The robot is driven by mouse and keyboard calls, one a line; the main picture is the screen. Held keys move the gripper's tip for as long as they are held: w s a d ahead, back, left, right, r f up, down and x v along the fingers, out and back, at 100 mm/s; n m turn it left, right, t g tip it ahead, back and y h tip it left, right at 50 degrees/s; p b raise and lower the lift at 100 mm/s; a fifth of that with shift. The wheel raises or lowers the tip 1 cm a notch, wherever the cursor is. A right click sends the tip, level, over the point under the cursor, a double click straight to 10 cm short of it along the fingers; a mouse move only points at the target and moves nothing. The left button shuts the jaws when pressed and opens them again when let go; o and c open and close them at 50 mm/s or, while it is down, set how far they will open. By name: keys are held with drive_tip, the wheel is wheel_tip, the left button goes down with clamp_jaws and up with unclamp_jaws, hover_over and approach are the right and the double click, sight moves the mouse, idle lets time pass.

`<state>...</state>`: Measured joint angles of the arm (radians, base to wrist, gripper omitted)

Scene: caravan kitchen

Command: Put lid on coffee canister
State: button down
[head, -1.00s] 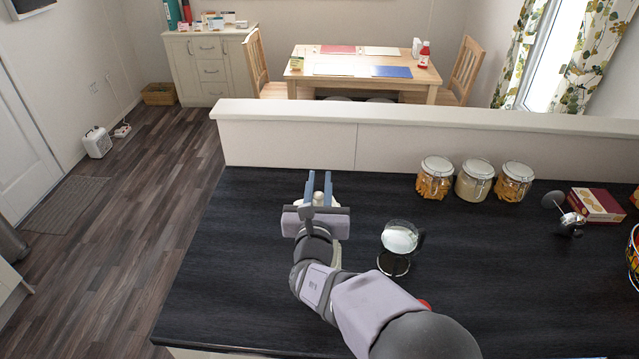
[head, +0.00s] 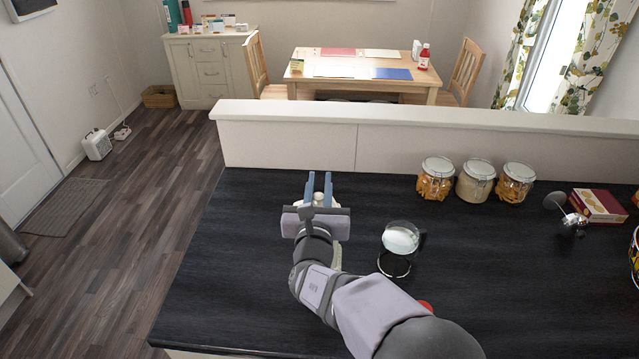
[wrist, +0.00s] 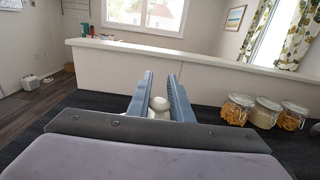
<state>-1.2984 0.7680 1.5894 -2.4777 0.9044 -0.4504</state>
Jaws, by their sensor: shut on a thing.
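My gripper (head: 318,185) is over the left part of the dark counter, its pale blue fingers pointing away. In the wrist view the fingers (wrist: 160,95) are shut on a pale round knob (wrist: 159,103), apparently the lid's. A pale piece shows below the knob, but most of it is hidden by my gripper. In the head view a cream object (head: 337,257) shows beside my wrist, mostly covered by my arm. It may be the coffee canister; I cannot tell. I cannot tell whether the held piece touches anything below.
A glass press pot (head: 399,243) stands right of my arm. Three clip-top jars, including a middle one (head: 475,181), line the back by a low wall (head: 290,135). A metal plunger (head: 568,218) and a red box (head: 600,204) are at right. The counter's left side is clear.

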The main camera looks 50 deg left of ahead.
sight(318, 203)
drive_tip(key=shift+f+b, duration=0.5)
drive_tip(key=shift+b, duration=0.05)
drive_tip(key=c, duration=1.9)
unclamp_jaws()
drive_tip(key=shift+o, duration=0.2)
drive_tip(key=shift+s+d, duration=0.1)
drive_tip(key=shift+b+v, duration=1.9)
drive_tip(key=shift+v, duration=3.5)
